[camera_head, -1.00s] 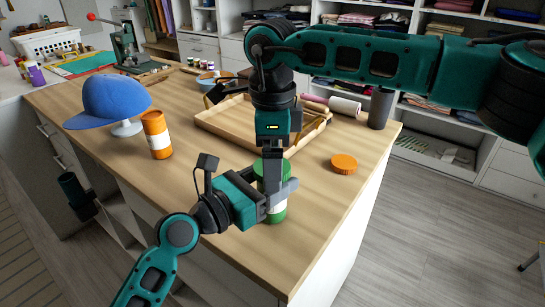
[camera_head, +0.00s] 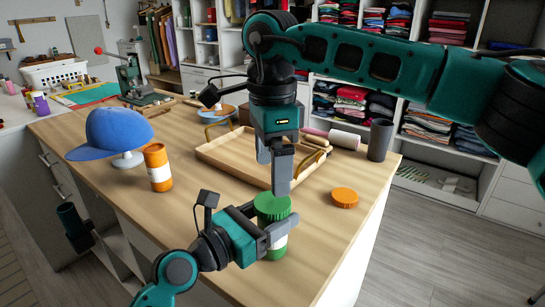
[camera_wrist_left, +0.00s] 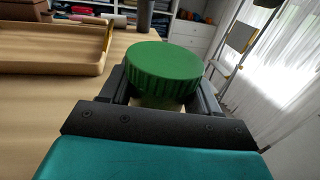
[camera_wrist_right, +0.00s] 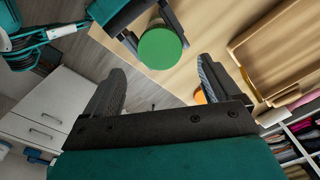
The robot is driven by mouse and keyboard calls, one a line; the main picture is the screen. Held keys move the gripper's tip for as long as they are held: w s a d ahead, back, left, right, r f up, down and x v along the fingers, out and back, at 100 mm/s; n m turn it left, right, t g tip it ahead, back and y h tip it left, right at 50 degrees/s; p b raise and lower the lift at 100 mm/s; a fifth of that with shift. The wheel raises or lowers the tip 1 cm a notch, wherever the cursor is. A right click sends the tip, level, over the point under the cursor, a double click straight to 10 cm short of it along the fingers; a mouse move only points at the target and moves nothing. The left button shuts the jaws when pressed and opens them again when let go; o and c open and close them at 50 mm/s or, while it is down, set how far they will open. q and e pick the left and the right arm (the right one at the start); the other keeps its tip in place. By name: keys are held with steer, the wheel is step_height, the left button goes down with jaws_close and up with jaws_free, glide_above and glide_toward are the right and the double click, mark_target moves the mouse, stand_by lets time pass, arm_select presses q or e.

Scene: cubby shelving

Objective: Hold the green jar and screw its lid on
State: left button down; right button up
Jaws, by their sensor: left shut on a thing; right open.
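The green jar (camera_head: 275,245) stands upright near the table's front edge, with its green lid (camera_head: 272,206) on top. Whether the lid is screwed tight cannot be told. My left gripper (camera_head: 278,236) is shut around the jar's body below the lid. In the left wrist view the lid (camera_wrist_left: 163,68) rises between the fingers. My right gripper (camera_head: 274,172) is open and empty above the jar, fingers pointing down. In the right wrist view the lid (camera_wrist_right: 160,47) lies ahead of the open fingers (camera_wrist_right: 160,82), apart from them.
An orange lid (camera_head: 344,197) lies to the right of the jar. An orange jar (camera_head: 158,168) and a blue cap on a stand (camera_head: 112,130) are at the left. A wooden tray (camera_head: 222,161) lies behind. Bare table surrounds the jar.

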mark_target(274, 201)
steer(key=r+n, duration=0.1)
steer(key=n, duration=0.2)
steer(key=shift+r, duration=0.35)
steer(key=shift+f, duration=4.05)
steer(key=c, duration=1.1)
steer(key=shift+o, duration=0.2)
steer(key=m, duration=0.7)
steer(key=shift+c, duration=0.2)
steer(key=shift+d, duration=0.15)
